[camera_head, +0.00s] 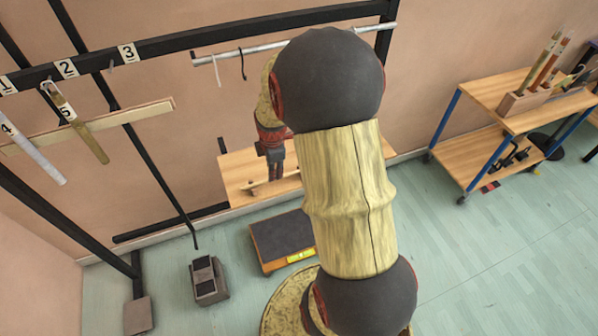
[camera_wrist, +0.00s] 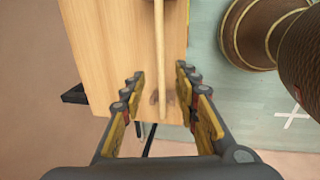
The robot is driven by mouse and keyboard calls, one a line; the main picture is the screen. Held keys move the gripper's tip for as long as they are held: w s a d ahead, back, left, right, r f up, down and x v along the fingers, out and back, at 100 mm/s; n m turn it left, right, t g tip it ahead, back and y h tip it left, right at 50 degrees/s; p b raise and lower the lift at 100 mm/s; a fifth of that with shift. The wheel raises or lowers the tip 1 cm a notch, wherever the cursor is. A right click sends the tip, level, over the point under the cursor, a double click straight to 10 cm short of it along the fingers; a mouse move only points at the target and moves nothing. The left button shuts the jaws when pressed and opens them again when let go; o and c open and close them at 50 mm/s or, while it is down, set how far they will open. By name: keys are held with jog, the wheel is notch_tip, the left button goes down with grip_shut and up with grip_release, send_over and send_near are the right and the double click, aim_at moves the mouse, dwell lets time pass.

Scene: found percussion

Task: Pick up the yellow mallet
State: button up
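A thin pale wooden stick (camera_wrist: 158,45) lies lengthwise over a wooden bench top in the wrist view. It looks like a mallet handle, but its head is out of that view, so I cannot confirm its colour. A pale stick (camera_head: 285,178) also shows on the bench in the head view, partly behind my gripper. My gripper (camera_wrist: 160,82) is open, with one finger on each side of the stick and a gap on both sides. In the head view my gripper (camera_head: 275,172) points down above the bench, partly hidden by my arm.
The wooden bench (camera_head: 235,171) stands by the wall, under a rail (camera_head: 225,57) with hooks. A dark-topped platform (camera_head: 283,236) and a pedal-like block (camera_head: 208,280) are on the floor. A wheeled shelf (camera_head: 475,93) is at right.

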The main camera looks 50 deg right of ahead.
aim_at(284, 176)
jog(key=f, duration=0.2)
jog(key=f+b, duration=0.1)
jog(key=f, duration=0.1)
jog(key=w+f, duration=0.1)
jog(key=f, duration=0.1)
jog(key=shift+d+f+b, duration=0.15)
jog(key=shift+d+b, duration=0.15)
jog(key=shift+b, duration=0.1)
jog(key=shift+c, duration=1.1)
grip_shut()
